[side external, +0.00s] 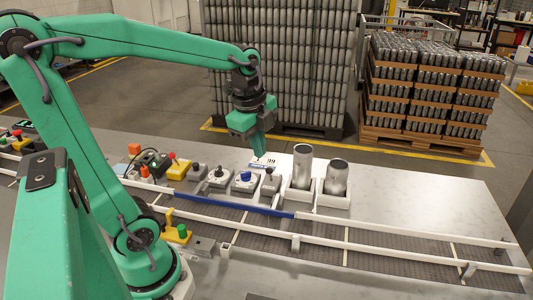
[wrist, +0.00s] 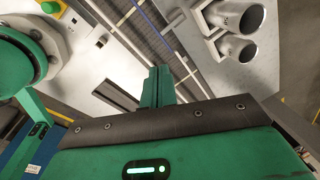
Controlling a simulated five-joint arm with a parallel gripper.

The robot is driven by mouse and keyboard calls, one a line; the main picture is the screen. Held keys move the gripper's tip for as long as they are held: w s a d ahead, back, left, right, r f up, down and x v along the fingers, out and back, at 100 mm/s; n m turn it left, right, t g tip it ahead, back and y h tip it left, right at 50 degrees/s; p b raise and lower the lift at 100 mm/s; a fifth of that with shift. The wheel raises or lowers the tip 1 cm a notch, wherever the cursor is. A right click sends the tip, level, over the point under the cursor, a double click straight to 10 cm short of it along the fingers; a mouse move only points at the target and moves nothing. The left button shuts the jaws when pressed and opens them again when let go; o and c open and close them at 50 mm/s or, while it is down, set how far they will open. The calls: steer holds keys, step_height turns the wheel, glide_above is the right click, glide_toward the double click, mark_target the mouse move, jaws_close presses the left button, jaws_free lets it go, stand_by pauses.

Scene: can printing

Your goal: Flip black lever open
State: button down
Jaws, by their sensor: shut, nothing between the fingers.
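My gripper (side external: 260,151) points down above the back part of the work table, with its fingers together and empty. It hangs above the row of control boxes, apart from them. In the wrist view the closed fingers (wrist: 158,84) stand up from the dark gripper edge. Below the gripper in the side view is a grey box with a small dark lever (side external: 269,173). Left of it are a box with a blue knob (side external: 245,177) and a box with a dark knob (side external: 218,173). Which control is the black lever is too small to tell for certain.
Two metal cans (side external: 302,168) stand in white holders right of the boxes; cans (wrist: 240,46) also show in the wrist view. A conveyor with white rails (side external: 400,238) and a blue rail section (side external: 235,204) runs in front. The table's right back area is clear.

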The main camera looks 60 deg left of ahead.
mark_target(270, 175)
steer(key=w+a+f+m+g, duration=0.1)
steer(key=w+a+f+m, duration=0.2)
steer(key=m, duration=0.4)
steer(key=w+a+f+m+g+h, duration=0.1)
steer(key=w+a+f+m+g, duration=0.1)
steer(key=a+m, duration=0.4)
steer(key=shift+w+f+m, duration=0.75)
steer(key=shift+f+m, duration=0.15)
steer(key=shift+f, duration=0.1)
steer(key=shift+d+f, duration=0.1)
steer(key=shift+f, duration=0.05)
steer(key=f, duration=0.3)
steer(key=s+f, duration=0.1)
steer(key=f, duration=0.5)
steer(key=shift+s+d+f, duration=0.2)
steer(key=shift+d+f, duration=0.1)
steer(key=shift+f, duration=0.1)
steer(key=w+a, duration=0.1)
steer(key=w+a+r, duration=0.1)
steer(key=w, duration=0.1)
steer(key=shift+w+a, duration=0.15)
steer(key=shift+a, duration=0.05)
